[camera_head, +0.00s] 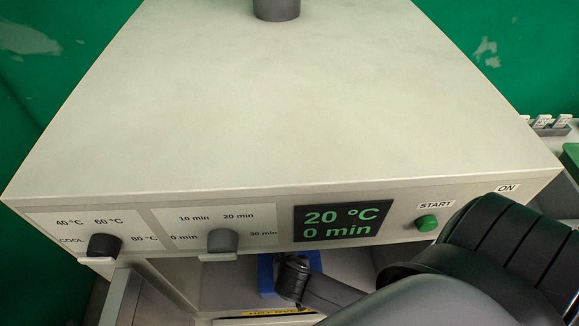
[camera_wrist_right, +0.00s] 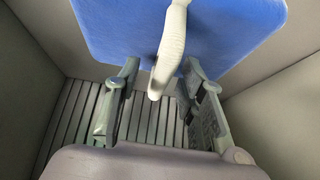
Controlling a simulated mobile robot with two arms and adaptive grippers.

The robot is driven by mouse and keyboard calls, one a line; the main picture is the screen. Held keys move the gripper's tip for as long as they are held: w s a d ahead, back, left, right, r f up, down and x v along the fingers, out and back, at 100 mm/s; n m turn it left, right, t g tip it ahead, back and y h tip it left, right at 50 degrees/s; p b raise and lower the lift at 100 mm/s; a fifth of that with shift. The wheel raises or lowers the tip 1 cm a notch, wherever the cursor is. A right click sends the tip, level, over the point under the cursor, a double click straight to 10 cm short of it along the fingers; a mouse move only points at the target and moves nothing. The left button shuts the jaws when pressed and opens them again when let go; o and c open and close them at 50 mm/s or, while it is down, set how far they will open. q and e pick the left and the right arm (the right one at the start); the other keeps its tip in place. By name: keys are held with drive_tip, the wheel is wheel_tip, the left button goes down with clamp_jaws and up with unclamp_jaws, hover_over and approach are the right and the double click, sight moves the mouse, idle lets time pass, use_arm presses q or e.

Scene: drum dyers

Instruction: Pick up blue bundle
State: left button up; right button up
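The blue bundle (camera_wrist_right: 120,28) fills the top of the right wrist view, with a pale loop or handle (camera_wrist_right: 172,45) hanging down from it. My right gripper (camera_wrist_right: 160,105) is open, one finger on each side of the loop's lower end. The loop lies between the fingers, and I see no finger closed on it. In the head view only a blue edge of the bundle (camera_head: 265,274) shows inside the machine's opening, beside my dark right wrist. The right fingertips are hidden there. My left gripper is not in view.
The dyeing machine (camera_head: 290,100) has a front panel with two knobs, a display (camera_head: 340,222) reading 20 °C and 0 min, and a green start button (camera_head: 427,223). Inside, grey walls stand close on both sides above a slatted floor (camera_wrist_right: 150,125).

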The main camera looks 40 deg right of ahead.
drive_tip(key=shift+c, duration=0.2)
clamp_jaws()
drive_tip(key=shift+r, duration=0.1)
idle(0.7)
